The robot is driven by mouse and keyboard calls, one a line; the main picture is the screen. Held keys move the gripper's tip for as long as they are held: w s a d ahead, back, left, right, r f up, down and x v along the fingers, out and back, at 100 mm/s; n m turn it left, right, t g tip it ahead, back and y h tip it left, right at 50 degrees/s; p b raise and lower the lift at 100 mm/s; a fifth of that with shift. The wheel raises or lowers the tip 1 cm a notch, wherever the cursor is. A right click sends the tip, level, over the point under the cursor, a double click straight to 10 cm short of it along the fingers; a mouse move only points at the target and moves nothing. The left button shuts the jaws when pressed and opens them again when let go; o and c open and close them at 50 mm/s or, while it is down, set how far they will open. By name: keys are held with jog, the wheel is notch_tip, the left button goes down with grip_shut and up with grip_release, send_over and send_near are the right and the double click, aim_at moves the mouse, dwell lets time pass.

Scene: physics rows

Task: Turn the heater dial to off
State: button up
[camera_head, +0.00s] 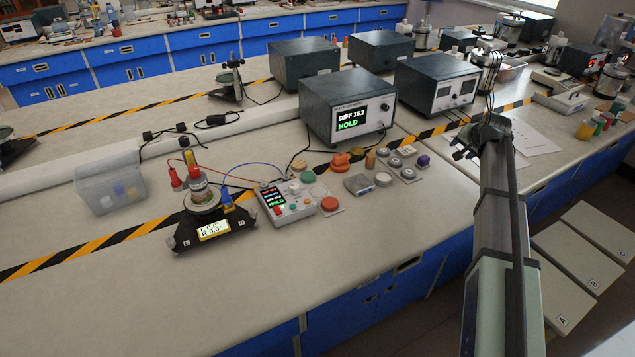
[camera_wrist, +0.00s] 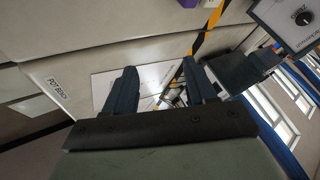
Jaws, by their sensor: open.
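A dark box (camera_head: 345,105) with a lit screen reading "DIFF 16.2 HOLD" stands on the bench, with a round dial (camera_head: 384,107) on its front right. A black dial with a pointer mark (camera_wrist: 305,18) shows on a light panel at the top right of the wrist view. I cannot tell which dial is the heater's, or its setting. My gripper (camera_head: 464,147) is to the right of the screen box, near the bench's front edge and apart from the box. In the wrist view my gripper (camera_wrist: 161,85) has its two dark fingers spread with nothing held between them.
Several knobs and buttons (camera_head: 330,204) lie before the screen box. Another dark box (camera_head: 435,85) stands behind. The front left bench is clear.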

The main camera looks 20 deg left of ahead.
jog(key=s+a+r+n+g, duration=0.1)
jog(key=s+a+n+g, duration=0.15)
jog(key=a, duration=1.15)
jog(key=n+g+h, duration=0.2)
jog(key=n+g, duration=0.3)
send_near(295, 186)
notch_tip(295, 186, down, 9)
jog(key=shift+w+r, duration=0.1)
jog(key=shift+w, duration=0.1)
jog(key=shift+c, duration=0.3)
grip_shut()
